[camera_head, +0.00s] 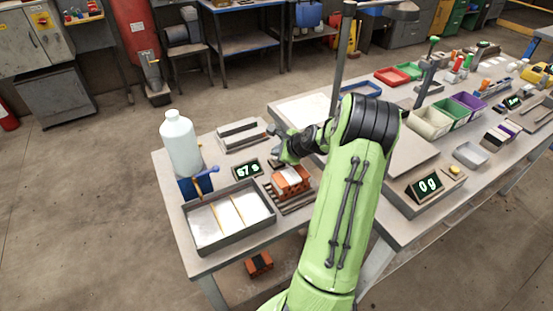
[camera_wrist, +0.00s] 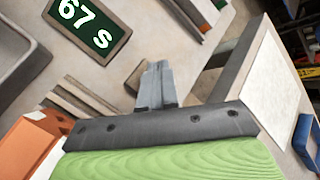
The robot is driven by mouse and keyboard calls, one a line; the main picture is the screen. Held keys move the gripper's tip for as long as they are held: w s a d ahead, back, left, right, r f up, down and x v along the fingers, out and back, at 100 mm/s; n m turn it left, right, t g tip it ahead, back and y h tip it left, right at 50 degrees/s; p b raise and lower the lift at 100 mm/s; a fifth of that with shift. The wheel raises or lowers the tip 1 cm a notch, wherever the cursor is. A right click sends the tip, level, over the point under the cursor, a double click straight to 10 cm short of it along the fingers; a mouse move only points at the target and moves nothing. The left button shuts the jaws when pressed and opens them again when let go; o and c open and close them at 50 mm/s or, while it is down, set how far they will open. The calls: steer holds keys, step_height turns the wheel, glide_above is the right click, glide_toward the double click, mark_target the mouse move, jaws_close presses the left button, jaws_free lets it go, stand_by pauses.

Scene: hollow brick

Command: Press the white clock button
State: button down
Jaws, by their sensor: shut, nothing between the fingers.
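My gripper (camera_head: 276,133) is above the bench, just right of and behind the display in the head view. In the wrist view its grey fingers (camera_wrist: 155,86) are together and empty, pointing toward the bench to the right of the display. I cannot tell whether they touch anything.
An orange hollow brick (camera_head: 290,181) sits on a slatted rack in front of my gripper. A grey tray (camera_head: 230,239) with white contents and a tall white bottle (camera_head: 181,143) stand left. A scale display reading "0 g" (camera_head: 430,185) is at right.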

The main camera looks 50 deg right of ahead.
steer(key=shift+s+a+f+b, duration=0.1)
steer(key=shift+s+f+b, duration=0.1)
steer(key=shift+f, duration=0.3)
steer(key=shift+s+f+b, duration=0.1)
steer(key=shift+s+f, duration=0.05)
steer(key=shift+f, duration=0.35)
stand_by(0.7)
steer(key=shift+s+r+p, duration=0.2)
steer(key=shift+r+p, duration=0.2)
steer(key=shift+p, duration=0.05)
steer(key=shift+r, duration=0.1)
steer(key=r+p, duration=0.4)
steer(key=r, duration=0.1)
steer(key=shift+w+r+p, duration=0.2)
steer(key=shift+r+p, duration=0.1)
steer(key=shift+p, duration=0.1)
steer(key=shift+f, duration=0.1)
steer(key=shift+w, duration=0.1)
